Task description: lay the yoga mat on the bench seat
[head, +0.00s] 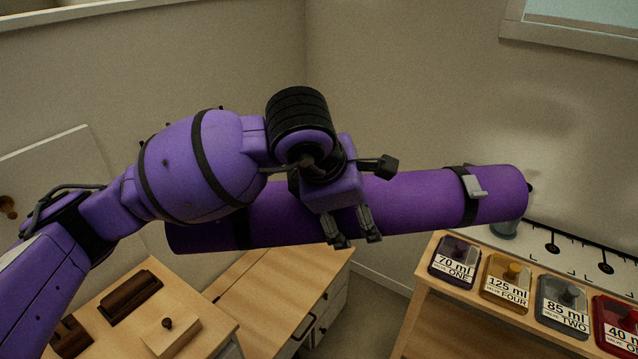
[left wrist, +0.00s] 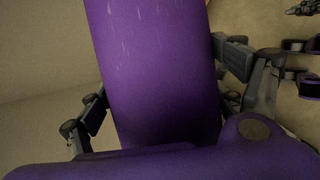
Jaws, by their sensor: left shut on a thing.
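The yoga mat (head: 420,202) is a long purple roll with dark straps and a pale buckle near its right end. It is held up in the air, nearly level across the middle of the head view. My left gripper (head: 354,240) is shut on it near its middle, with the fingers reaching down over the roll. In the left wrist view the mat (left wrist: 155,75) runs between the two fingers. A small dark shape at that view's top right corner looks like my right gripper (left wrist: 304,8); its jaws are too small to read. I cannot pick out a bench seat.
A wooden cabinet (head: 325,275) with drawers stands below the mat. A wooden top with dark blocks (head: 130,297) is at lower left. A shelf at lower right bears several labelled coloured containers (head: 506,280). Walls close in behind; a window (head: 580,15) is at upper right.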

